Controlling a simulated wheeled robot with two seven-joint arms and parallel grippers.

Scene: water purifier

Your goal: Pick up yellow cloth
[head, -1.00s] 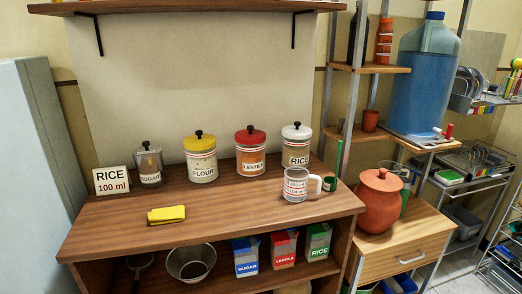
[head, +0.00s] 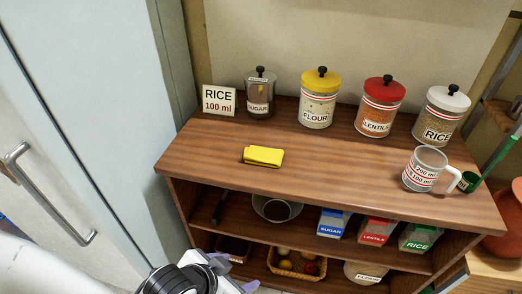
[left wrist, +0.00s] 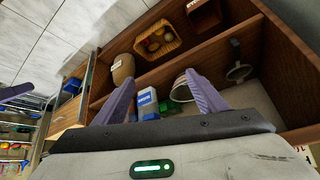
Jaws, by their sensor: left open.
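The yellow cloth (head: 263,156) lies folded on the wooden counter top (head: 330,172), left of its middle, in the head view. My left gripper (head: 236,272) is at the bottom of the head view, low in front of the shelf unit and well apart from the cloth. In the left wrist view its two purple fingers (left wrist: 160,86) are spread with nothing between them, facing the open shelves. The cloth does not show in that view. A purple finger-like piece (left wrist: 16,91) at its left edge looks like part of my right gripper; its jaw state is hidden.
Sugar (head: 260,95), flour (head: 319,100), lentils (head: 380,108) and rice (head: 440,118) jars line the counter's back, with a RICE sign (head: 219,100). A measuring cup (head: 424,170) stands at right. The counter around the cloth is clear. A fridge (head: 95,110) stands left.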

